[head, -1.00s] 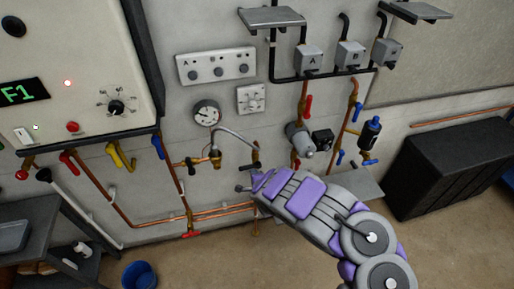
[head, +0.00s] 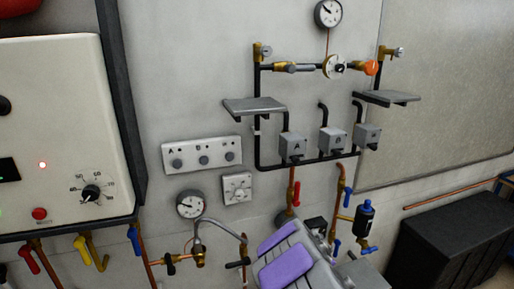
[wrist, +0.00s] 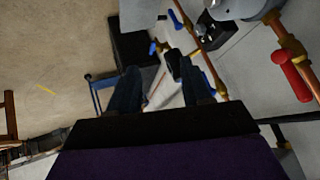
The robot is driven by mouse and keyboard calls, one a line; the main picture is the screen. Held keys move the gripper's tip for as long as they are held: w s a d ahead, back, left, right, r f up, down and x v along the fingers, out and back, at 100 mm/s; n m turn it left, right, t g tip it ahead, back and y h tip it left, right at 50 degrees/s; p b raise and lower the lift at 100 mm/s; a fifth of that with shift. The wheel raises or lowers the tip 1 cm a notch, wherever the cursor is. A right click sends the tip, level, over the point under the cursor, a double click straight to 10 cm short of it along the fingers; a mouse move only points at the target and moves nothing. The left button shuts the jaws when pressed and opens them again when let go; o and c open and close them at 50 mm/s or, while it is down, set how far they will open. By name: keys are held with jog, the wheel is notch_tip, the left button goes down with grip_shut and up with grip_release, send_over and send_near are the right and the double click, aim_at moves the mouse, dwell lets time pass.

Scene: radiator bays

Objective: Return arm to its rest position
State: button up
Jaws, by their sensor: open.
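My arm, grey with purple pads, rises from the bottom edge of the head view, right of centre. Its gripper end cannot be made out there. In the wrist view my gripper (wrist: 158,82) shows two dark fingers set apart, with nothing held between them. Behind the fingers are copper pipework and the floor. A red lever handle (wrist: 292,78) shows at the right of the wrist view, apart from the fingers.
A white boiler panel (head: 62,130) is on the left wall. A pressure gauge (head: 190,204), a switch plate (head: 202,154) and valve boxes A (head: 292,147) and B (head: 332,141) are on the wall. A black chest (head: 450,240) stands at the lower right.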

jog(key=s+d+r+n+g+b, duration=0.1)
jog(key=s+r+g+b, duration=0.15)
jog(key=s, duration=0.65)
jog(key=s+d+r+n+g+b, duration=0.1)
jog(key=s+r+g+b, duration=0.15)
jog(key=s, duration=0.75)
jog(key=s+a+f+n+g+y+b, duration=0.1)
jog(key=s+a+n+b, duration=0.1)
jog(key=s, duration=0.7)
jog(key=s+a+f+n+g+y+b, duration=0.1)
jog(key=s+a+n+y+b, duration=0.1)
jog(key=s, duration=0.7)
jog(key=s+a+f+n+g+y+b, duration=0.1)
jog(key=s+a+n+b, duration=0.2)
jog(key=s, duration=0.7)
jog(key=a+n, duration=0.2)
jog(key=a, duration=0.1)
jog(key=shift+g+y, duration=0.3)
jog(key=shift+g, duration=0.1)
jog(key=shift+c, duration=0.3)
jog(key=shift+c, duration=0.3)
jog(key=shift+w+a, duration=0.1)
jog(key=shift+a, duration=0.1)
